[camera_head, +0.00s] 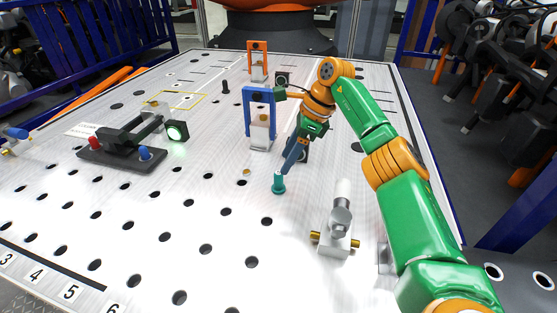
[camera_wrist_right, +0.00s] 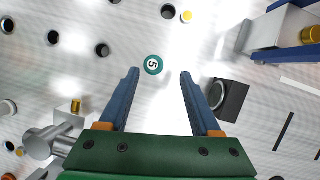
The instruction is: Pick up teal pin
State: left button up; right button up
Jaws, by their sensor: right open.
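The teal pin (camera_head: 279,184) stands upright on the perforated metal table in the head view, near the middle. In the right wrist view its round top (camera_wrist_right: 153,65), marked with a pale symbol, lies between the lines of the two fingers, just beyond their tips. My right gripper (camera_head: 284,171) comes down from the upper right to the pin in the head view. In the right wrist view the right gripper (camera_wrist_right: 159,73) has its blue fingers wide apart with nothing between them. Whether a finger touches the pin cannot be told. My left gripper is not in view.
A blue frame (camera_head: 259,95) stands behind the pin, with an orange frame (camera_head: 258,47) farther back. A silver fitting with brass ends (camera_head: 337,232) stands at the front right. A black fixture (camera_head: 122,158) sits at left. The table front left of the pin is open, with holes.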

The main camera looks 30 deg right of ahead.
aim_at(279, 176)
jog(key=a+f, duration=0.1)
jog(key=f+p, duration=0.1)
jog(key=a+f+p, duration=0.1)
jog(key=shift+s+a+f, duration=0.3)
jog(key=shift+a+f, duration=0.05)
jog(key=shift+f, duration=0.05)
jog(key=shift+w+f, duration=0.5)
jog(key=shift+f, duration=0.4)
jog(key=shift+w+d+f, duration=0.1)
jog(key=shift+w+d, duration=0.05)
jog(key=shift+s, duration=0.2)
grip_shut()
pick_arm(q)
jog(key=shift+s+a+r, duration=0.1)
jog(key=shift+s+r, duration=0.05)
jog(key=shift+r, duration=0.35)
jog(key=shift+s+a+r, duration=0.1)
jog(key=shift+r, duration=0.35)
pick_arm(e)
jog(key=shift+w, duration=0.1)
